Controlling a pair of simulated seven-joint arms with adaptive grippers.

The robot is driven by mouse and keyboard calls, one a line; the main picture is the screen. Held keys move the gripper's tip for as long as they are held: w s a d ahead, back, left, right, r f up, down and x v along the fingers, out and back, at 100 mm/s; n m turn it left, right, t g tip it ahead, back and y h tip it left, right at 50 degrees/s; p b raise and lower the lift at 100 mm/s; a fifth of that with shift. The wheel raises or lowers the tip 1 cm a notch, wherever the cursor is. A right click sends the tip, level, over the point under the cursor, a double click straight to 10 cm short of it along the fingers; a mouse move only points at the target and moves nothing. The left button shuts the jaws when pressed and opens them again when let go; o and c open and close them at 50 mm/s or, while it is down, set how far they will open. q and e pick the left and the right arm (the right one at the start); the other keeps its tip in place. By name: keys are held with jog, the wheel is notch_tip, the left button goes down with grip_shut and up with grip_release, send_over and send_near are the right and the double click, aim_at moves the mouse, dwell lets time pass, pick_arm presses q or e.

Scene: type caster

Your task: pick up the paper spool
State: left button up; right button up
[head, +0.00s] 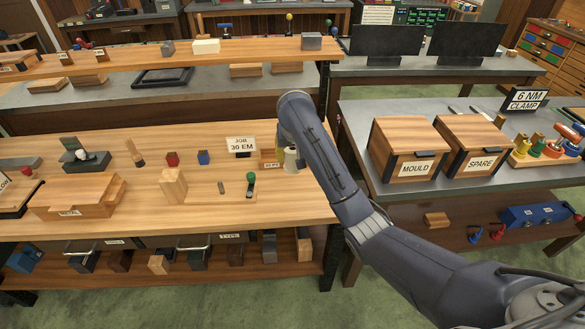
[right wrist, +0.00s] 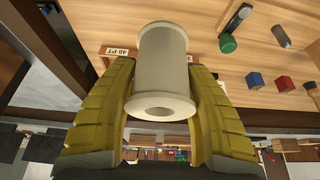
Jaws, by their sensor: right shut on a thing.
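The paper spool (head: 291,163) is a pale hollow cylinder with flanged ends. In the head view it shows near the right end of the wooden bench (head: 130,225), partly hidden by my right arm. In the right wrist view the spool (right wrist: 162,58) lies between the two yellow fingers of my right gripper (right wrist: 162,82), which are shut on it from both sides. My right gripper (head: 285,156) is mostly hidden by its own arm in the head view. Whether the spool touches the bench cannot be told. My left gripper is not in view.
A small labelled wooden block (head: 268,159) stands beside the spool, and a "JOB 30 EM" sign (head: 240,144) is behind. A green-topped tool (head: 251,180) and a wooden block (head: 173,185) are to the left. MOULD (head: 410,150) and SPARE (head: 482,145) boxes stand on the right table.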

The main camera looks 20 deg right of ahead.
jog(key=shift+w+r, duration=0.15)
jog(key=shift+r, duration=2.3)
jog(key=s+a+r+n, duration=0.2)
jog(key=s+a, duration=0.5)
jog(key=a, duration=0.3)
jog(key=s+d+f+y, duration=0.1)
jog(key=s+d+f, duration=0.1)
jog(key=s+d, duration=0.4)
jog(key=d, duration=0.1)
jog(key=d+r, duration=0.1)
jog(key=d, duration=0.1)
jog(key=s+d, duration=0.1)
jog(key=d, duration=0.1)
jog(key=shift+r, duration=0.3)
